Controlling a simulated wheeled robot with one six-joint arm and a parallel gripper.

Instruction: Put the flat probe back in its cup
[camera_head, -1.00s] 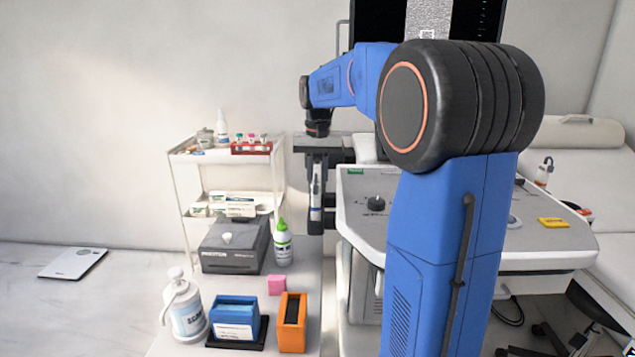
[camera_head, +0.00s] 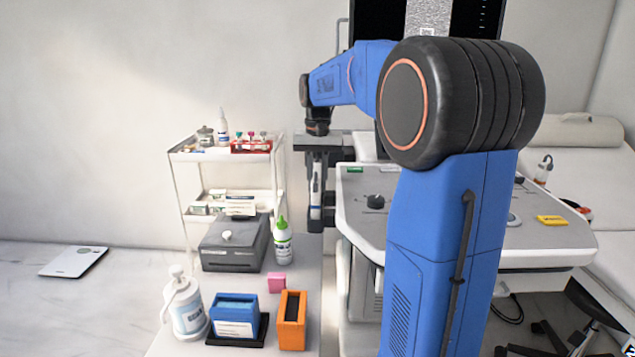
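My gripper (camera_head: 316,222) points down beside the left edge of the cart (camera_head: 375,225), in front of the wall. A slim white piece with a dark band (camera_head: 316,190) shows upright between its dark finger-like parts. It may be the flat probe, but it is too small to tell, and I cannot see whether the fingers press on it. Dark holder-like shapes (camera_head: 330,212) stick out from the cart's left side, just right of the gripper. They may be probe cups. My arm hides much of the cart.
The near table holds a white pump bottle (camera_head: 185,308), a blue box (camera_head: 235,314), an orange holder (camera_head: 292,322), a pink block (camera_head: 277,282), a grey printer-like box (camera_head: 232,250) and a green-capped bottle (camera_head: 283,245). A white shelf trolley (camera_head: 177,158) stands behind. A couch is at right.

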